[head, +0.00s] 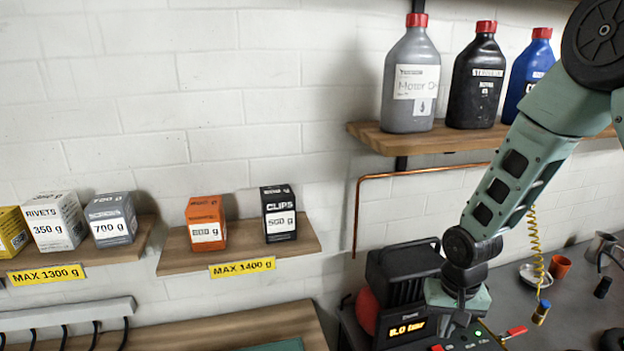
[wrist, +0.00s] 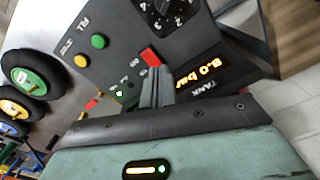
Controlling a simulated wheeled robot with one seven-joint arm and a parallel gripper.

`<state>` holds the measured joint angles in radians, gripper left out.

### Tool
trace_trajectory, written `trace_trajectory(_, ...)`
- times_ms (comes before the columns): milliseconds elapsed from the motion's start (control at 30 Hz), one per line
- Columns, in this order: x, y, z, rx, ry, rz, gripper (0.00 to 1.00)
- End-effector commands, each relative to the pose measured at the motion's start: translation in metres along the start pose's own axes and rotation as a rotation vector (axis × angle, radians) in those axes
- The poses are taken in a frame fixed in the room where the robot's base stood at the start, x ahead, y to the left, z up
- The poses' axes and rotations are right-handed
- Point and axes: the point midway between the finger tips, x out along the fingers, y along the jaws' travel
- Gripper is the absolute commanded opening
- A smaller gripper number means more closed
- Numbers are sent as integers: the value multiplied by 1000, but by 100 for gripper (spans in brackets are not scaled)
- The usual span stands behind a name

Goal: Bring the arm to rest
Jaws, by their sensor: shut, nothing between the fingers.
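My arm reaches down from the upper right in the head view, with my gripper (head: 462,318) low over a dark control panel (head: 480,342). The wrist view shows my gripper (wrist: 156,78) shut, its grey fingers together with nothing between them. A red part (wrist: 151,57) of the panel shows just beyond the fingertips; I cannot tell whether they touch it. The display (wrist: 198,71) reads 8.0 bar.
A dark compressor-like unit (head: 405,275) stands close left of my gripper. Bottles stand on an upper shelf (head: 440,141) behind my arm. Boxes stand on lower shelves (head: 170,262) at left. An orange cup (head: 559,267) and coiled yellow cord (head: 537,250) are at right.

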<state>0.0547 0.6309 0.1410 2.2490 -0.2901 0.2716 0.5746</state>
Motion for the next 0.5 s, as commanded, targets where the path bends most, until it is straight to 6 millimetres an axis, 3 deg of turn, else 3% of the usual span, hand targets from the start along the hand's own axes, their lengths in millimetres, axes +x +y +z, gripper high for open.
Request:
trace_trajectory(33, -14, -18, 10, -62, 10, -7, 0)
trace_trajectory(200, -61, -67, 64, -297, 13, -23, 0)
trace_trajectory(333, -91, -92, 115, -483, 13, -34, 0)
trace_trajectory(500, -118, -107, 182, -711, 12, -44, 0)
